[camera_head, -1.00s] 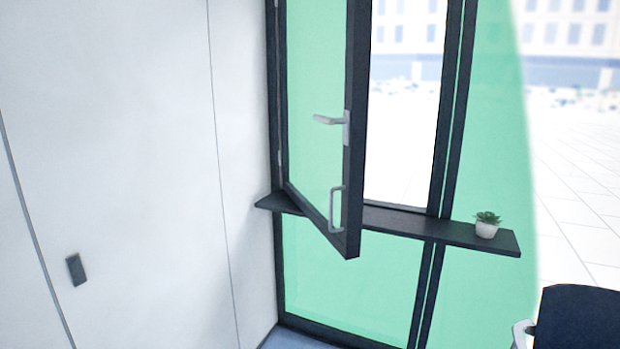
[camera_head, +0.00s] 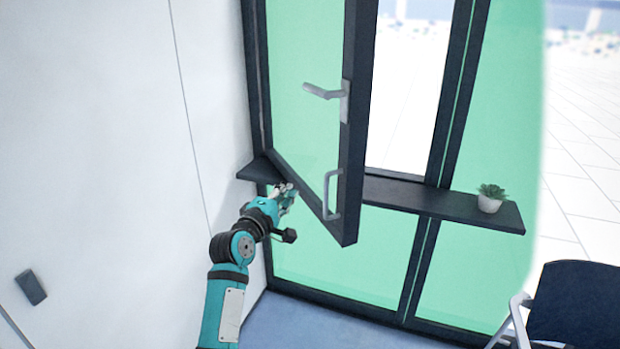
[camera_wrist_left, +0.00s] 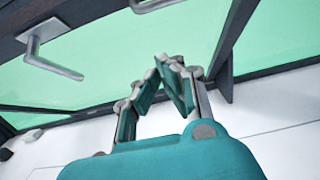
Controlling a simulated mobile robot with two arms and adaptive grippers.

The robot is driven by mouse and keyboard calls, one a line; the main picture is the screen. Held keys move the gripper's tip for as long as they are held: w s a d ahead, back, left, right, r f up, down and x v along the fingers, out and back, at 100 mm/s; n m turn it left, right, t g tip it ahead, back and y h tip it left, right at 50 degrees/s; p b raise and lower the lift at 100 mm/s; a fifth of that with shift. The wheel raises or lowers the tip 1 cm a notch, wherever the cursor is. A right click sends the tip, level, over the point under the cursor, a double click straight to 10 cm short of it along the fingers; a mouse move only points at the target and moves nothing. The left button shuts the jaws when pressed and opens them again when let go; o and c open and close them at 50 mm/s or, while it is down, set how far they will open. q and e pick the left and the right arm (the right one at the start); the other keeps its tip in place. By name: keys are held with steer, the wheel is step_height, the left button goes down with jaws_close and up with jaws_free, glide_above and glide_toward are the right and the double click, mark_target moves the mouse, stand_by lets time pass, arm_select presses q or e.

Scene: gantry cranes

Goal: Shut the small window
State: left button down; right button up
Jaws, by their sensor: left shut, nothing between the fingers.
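The small window (camera_head: 355,130) is a dark-framed green-tinted sash, hinged at its left and swung open into the room. A grey lever handle (camera_head: 326,92) sits on its free edge, with a grey pull bar (camera_head: 331,195) below. My left gripper (camera_head: 287,190) is shut and empty, in front of the lower left of the sash, left of the pull bar and apart from it. In the left wrist view the gripper (camera_wrist_left: 172,68) points up toward the green glass, and a grey handle (camera_wrist_left: 48,50) shows at upper left. My right gripper is not in view.
A dark sill (camera_head: 450,205) runs along the window wall, with a small potted plant (camera_head: 490,199) on it. A dark chair (camera_head: 570,305) stands at lower right. A white wall (camera_head: 110,130) is close on the left. Blue floor (camera_head: 300,325) is bare below the window.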

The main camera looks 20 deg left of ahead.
arm_select(q)
steer(key=w+d+p, duration=0.2)
steer(key=w+d, duration=0.2)
steer(key=w, duration=0.3)
steer(key=shift+f+p, duration=0.2)
steer(key=shift+p, duration=0.2)
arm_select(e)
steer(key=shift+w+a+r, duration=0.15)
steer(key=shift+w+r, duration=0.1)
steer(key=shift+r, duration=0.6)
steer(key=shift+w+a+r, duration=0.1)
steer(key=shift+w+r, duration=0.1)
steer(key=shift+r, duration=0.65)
